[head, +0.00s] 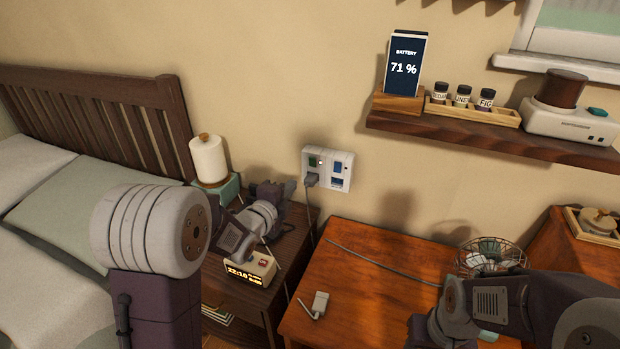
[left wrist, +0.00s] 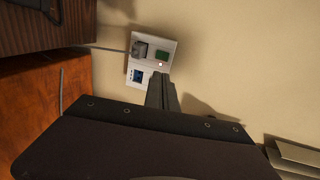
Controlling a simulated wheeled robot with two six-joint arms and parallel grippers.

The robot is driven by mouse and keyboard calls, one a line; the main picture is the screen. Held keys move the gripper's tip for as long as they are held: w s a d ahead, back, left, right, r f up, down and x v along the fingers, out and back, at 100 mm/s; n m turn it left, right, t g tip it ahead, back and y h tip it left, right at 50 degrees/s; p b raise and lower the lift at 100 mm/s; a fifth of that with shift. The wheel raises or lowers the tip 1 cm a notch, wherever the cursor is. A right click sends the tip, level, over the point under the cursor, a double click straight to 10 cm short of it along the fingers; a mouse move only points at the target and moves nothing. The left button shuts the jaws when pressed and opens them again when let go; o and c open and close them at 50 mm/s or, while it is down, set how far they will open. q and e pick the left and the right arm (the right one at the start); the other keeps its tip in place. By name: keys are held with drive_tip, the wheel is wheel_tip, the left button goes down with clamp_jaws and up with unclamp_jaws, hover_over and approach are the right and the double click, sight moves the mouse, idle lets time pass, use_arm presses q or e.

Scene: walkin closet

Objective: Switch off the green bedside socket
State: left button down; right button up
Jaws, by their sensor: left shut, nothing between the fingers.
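The white double socket (head: 347,158) is on the wall between the bed and the shelf. Its left half has a green switch (head: 313,161) with a grey plug (head: 311,181) below it. Its right half has a blue switch (head: 337,168). In the left wrist view, the green switch (left wrist: 162,56) shows beside the plug, with a small light near it. My left gripper (head: 290,188) is shut and empty, just left of the socket; its fingers (left wrist: 161,80) point at the plate, and contact cannot be told. My right gripper (head: 425,328) is low at the right, its fingers not clearly visible.
A cable runs down from the plug. An orange wooden table (head: 350,270) carries a white adapter (head: 320,303) and a wire basket (head: 490,257). A shelf (head: 470,133) juts out at upper right.

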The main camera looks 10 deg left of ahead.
sight(312, 161)
use_arm(q)
drive_tip(key=shift+w, duration=0.1)
use_arm(e)
drive_tip(key=shift+w, duration=0.1)
use_arm(q)
drive_tip(key=x, duration=1.3)
drive_tip(key=shift+r, duration=0.35)
use_arm(e)
drive_tip(key=shift+f, duration=0.25)
use_arm(q)
drive_tip(key=shift+w+r, duration=0.1)
drive_tip(key=shift+w, duration=0.4)
